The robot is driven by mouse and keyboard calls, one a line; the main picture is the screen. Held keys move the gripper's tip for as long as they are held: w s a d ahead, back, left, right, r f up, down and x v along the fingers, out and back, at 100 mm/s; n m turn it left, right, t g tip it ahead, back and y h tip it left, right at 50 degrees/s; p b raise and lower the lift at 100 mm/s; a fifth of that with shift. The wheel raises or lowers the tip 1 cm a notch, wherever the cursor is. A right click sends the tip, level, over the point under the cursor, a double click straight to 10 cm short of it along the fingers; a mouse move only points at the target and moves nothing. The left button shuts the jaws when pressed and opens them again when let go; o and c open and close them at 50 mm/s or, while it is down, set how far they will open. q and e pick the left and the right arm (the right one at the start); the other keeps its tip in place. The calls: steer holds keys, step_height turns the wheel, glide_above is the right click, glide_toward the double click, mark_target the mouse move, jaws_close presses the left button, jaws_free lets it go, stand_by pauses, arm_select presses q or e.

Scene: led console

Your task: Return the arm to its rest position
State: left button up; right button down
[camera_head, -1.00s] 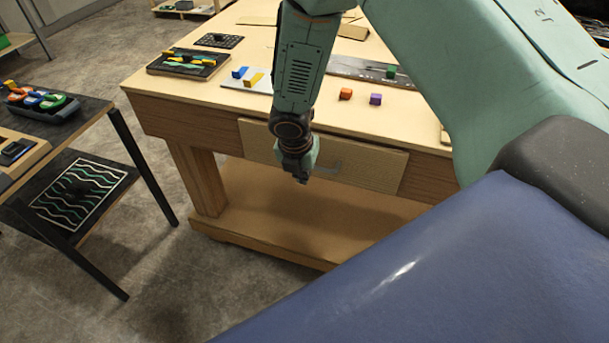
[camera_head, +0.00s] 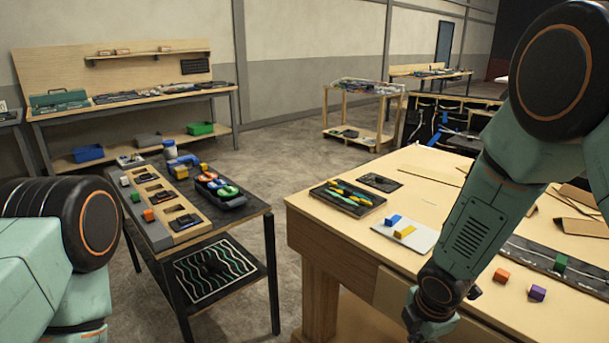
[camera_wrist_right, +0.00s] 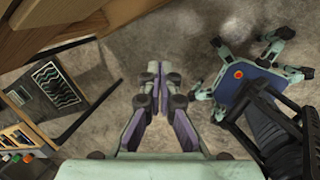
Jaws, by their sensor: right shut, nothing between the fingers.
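My right arm (camera_head: 484,218) comes down from the upper right in the head view. Its wrist (camera_head: 437,290) is in front of the wooden workbench's drawer side, low in the picture. My right gripper (camera_wrist_right: 160,90) shows in the right wrist view, its fingers together with nothing between them, over bare concrete floor. In the head view its fingertips are cut off by the bottom edge. My left arm (camera_head: 90,230) shows at the lower left in the head view; its gripper is out of the picture.
A black side table (camera_head: 250,206) holds a console tray (camera_head: 160,232). Concrete floor (camera_head: 262,165) lies open between the benches.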

steer(key=s+f+m+g+b, duration=0.1)
steer(key=s+f+m+b, duration=0.5)
steer(key=s+f+m, duration=0.4)
steer(key=s+f+m+g+b, duration=0.1)
steer(key=s+f+m+b, duration=0.6)
steer(key=s+f+m, duration=0.4)
steer(key=s+f, duration=0.4)
steer(key=s, duration=0.5)
steer(key=shift+s+a+f+g+y, duration=0.25)
steer(key=shift+s+a+g+y, duration=0.05)
steer(key=shift+s+a+g, duration=0.1)
